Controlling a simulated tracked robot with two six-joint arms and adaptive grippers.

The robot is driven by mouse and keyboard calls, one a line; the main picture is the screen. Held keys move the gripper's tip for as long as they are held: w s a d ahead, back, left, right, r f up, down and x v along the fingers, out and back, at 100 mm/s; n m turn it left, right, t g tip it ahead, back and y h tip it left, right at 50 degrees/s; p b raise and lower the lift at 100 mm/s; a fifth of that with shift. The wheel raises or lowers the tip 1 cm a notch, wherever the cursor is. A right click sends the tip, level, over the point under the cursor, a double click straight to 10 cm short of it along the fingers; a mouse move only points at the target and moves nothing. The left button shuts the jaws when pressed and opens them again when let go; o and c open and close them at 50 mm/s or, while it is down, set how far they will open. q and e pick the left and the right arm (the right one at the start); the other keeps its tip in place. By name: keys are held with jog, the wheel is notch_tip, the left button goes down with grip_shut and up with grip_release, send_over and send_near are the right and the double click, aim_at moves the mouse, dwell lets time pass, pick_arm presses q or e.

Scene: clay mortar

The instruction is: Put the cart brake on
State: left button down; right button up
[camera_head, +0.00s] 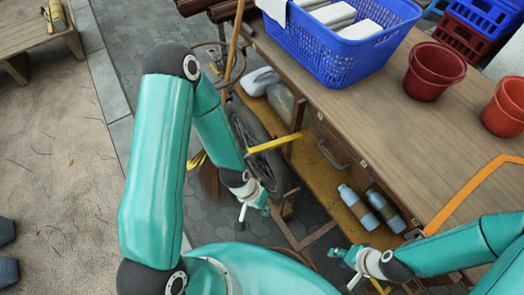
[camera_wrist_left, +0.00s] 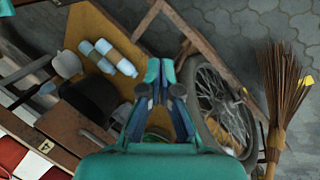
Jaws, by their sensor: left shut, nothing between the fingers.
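The cart (camera_head: 440,120) is a wooden-topped wagon with a spoked wheel (camera_head: 246,130), seen in the head view. The wheel also shows right of my fingers in the left wrist view (camera_wrist_left: 222,105). A yellow bar (camera_head: 275,144), possibly the brake lever, sticks out across the wheel's upper part. My left gripper (camera_head: 258,208) is just below the wheel in the head view, apart from the yellow bar. Its fingers are shut and empty in the left wrist view (camera_wrist_left: 160,70). My right gripper (camera_head: 346,262) is further right, near the cart's lower shelf; its finger opening is unclear.
A blue basket (camera_head: 325,55) and red pots (camera_head: 434,72) stand on the cart top. Bottles (camera_head: 358,207) lie on the yellow lower shelf. An orange curved rail (camera_head: 470,190) rises near my right arm. A straw broom (camera_wrist_left: 280,90) stands beside the wheel.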

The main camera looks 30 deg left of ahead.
pick_arm(q)
jog(key=w+a+f+m+b, duration=0.2)
jog(key=w+a+b, duration=0.15)
jog(key=w, duration=0.55)
notch_tip(320, 180, up, 6)
jog(key=r+m+y+b, duration=0.1)
jog(key=m+y+b, duration=0.1)
jog(key=y+b, duration=0.3)
send_over(258, 149)
jog(key=shift+s+d+f+t+h+b, duration=0.1)
jog(key=shift+s+f+t+h+b, duration=0.3)
jog(key=shift+h, duration=0.3)
jog(key=shift+a+r, duration=0.3)
jog(key=shift+r, duration=0.2)
jog(key=shift+w+d+f+b, duration=0.1)
jog(key=shift+w+f+b, duration=0.1)
jog(key=shift+f+b, duration=1.25)
jog(key=shift+w+f+b, duration=0.15)
jog(key=shift+f+b, duration=0.45)
jog(key=shift+f, duration=1.6)
